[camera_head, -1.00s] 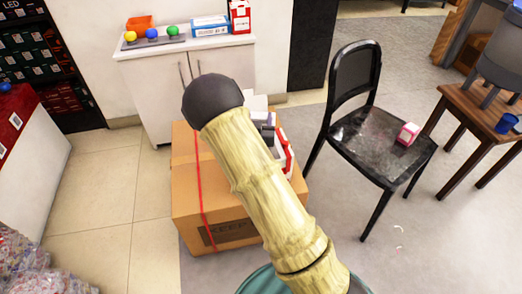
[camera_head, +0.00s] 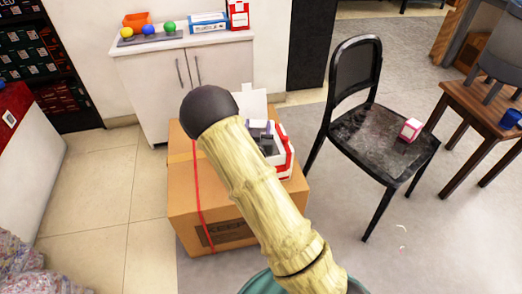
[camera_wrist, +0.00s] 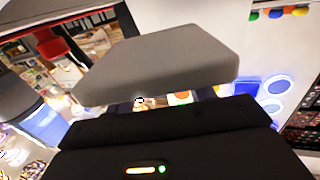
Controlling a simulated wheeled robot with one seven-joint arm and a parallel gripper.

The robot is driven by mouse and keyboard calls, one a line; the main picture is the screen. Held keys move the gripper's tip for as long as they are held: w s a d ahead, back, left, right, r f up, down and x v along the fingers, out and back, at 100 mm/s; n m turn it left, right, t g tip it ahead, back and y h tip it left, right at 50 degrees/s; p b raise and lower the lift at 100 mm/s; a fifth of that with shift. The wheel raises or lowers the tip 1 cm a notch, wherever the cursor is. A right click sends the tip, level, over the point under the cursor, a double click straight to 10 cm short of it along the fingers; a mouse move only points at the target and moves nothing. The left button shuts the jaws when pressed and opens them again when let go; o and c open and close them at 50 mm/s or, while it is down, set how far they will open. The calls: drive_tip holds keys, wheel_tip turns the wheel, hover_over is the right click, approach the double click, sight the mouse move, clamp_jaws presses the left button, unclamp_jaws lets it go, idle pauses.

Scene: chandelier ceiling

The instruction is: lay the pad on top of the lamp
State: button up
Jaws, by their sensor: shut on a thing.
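In the wrist view a flat grey pad (camera_wrist: 165,62) with rounded edges sits in front of my dark gripper (camera_wrist: 165,104), which is shut on it. The pad is tilted in the picture and hides much of what lies behind it. The fingertips are mostly hidden. In the head view my arm covers the middle, and I cannot make out the gripper or the pad for certain. I cannot identify the lamp in either view.
A cardboard box (camera_head: 225,215) with a red strap stands behind my arm, with a white and red item (camera_head: 283,160) on top. A black chair (camera_head: 352,130) holds a pink-white cube (camera_head: 411,129). A white cabinet (camera_head: 165,80) stands behind. Floor is clear at left.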

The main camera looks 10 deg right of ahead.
drive_tip(key=o, duration=1)
drive_tip(key=shift+o, duration=0.2)
drive_tip(key=p+v, duration=0.5)
drive_tip(key=v, duration=1.2)
drive_tip(key=shift+s, duration=0.15)
drive_tip(key=shift+a, duration=0.1)
